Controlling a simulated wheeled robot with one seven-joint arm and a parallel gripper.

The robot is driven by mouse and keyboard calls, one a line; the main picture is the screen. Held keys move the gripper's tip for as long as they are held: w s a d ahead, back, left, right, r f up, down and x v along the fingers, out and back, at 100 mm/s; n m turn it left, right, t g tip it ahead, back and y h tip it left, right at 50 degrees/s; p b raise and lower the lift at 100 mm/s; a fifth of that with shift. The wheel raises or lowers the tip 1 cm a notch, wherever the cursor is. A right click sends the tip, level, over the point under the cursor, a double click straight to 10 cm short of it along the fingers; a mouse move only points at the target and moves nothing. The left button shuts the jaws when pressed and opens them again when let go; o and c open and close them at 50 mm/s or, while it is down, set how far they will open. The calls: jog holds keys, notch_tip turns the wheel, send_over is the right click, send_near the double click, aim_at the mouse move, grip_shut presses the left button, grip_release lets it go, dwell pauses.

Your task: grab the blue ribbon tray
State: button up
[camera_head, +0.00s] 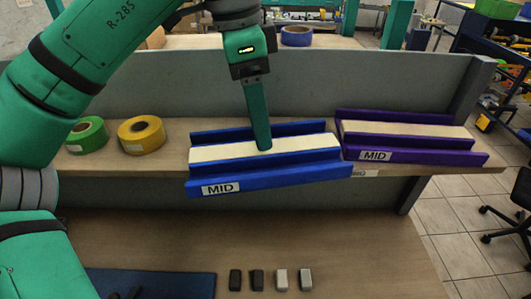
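The blue ribbon tray (270,178) is at the middle of the view, at the raised shelf. It is a long stepped blue piece with a cream strip along its middle and a "MID" label on its front. Its front extends past the shelf's front edge; I cannot tell whether it rests on the shelf or is lifted. My gripper (263,143) points down at the middle of the tray, its tip at the cream strip. Only one finger shows clearly, so its opening and any grip are hidden.
A similar purple tray (415,158) labelled "MID" stands close on the right. Green tape (88,134) and yellow tape (142,134) lie on the shelf (172,172) at left. A grey panel (380,92) stands behind. Several small blocks (257,280) and a blue mat (180,284) lie below.

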aim_at(266, 154)
jog(key=f, duration=0.2)
jog(key=d+f, duration=0.1)
jog(key=f, duration=0.1)
jog(key=shift+s, duration=0.2)
jog(key=shift+f, duration=0.6)
jog(key=c, duration=1.4)
jog(key=shift+r, duration=0.15)
